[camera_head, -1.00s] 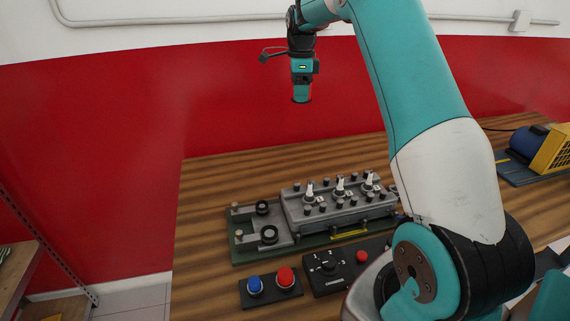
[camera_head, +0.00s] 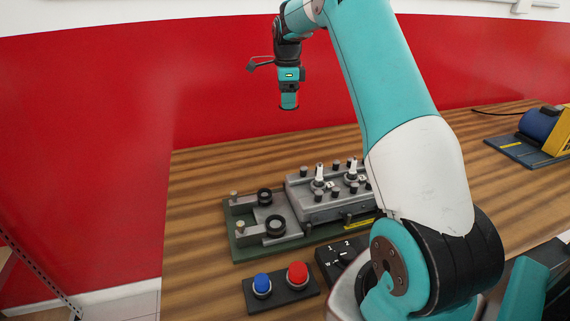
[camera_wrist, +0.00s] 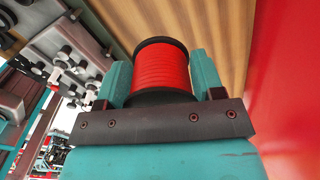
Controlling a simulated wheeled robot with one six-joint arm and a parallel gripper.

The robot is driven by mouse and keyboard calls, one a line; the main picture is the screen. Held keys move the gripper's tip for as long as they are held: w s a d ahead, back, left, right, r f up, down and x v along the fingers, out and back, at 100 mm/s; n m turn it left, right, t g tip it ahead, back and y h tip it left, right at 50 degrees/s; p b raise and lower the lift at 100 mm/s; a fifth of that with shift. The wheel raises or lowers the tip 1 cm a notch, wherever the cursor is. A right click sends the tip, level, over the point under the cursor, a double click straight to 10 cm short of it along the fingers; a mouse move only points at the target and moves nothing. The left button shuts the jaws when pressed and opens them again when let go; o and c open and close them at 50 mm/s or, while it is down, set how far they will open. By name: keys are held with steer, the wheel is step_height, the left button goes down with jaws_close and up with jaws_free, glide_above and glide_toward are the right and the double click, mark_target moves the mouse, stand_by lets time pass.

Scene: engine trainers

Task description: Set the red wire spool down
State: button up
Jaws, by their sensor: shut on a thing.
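The red wire spool (camera_wrist: 160,68) has black flanges and sits between the two teal fingers of my gripper (camera_wrist: 162,80) in the wrist view. The fingers are shut on it. In the head view my gripper (camera_head: 289,104) points down, high above the far part of the wooden table (camera_head: 200,180). The spool can hardly be made out there. In the wrist view bare wood (camera_wrist: 220,30) shows beyond the spool.
An engine trainer (camera_head: 330,195) on a green base stands mid-table. A blue and red button box (camera_head: 281,288) and a black switch box (camera_head: 345,256) lie in front. A blue and yellow machine (camera_head: 540,125) stands at right. The table's back left is clear.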

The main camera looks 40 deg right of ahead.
mark_target(287, 161)
step_height(287, 161, down, 19)
steer(key=p, duration=0.2)
steer(key=shift+r+p, duration=0.1)
steer(key=shift+p, duration=0.2)
steer(key=o, duration=1.1)
steer(key=shift+o, duration=0.2)
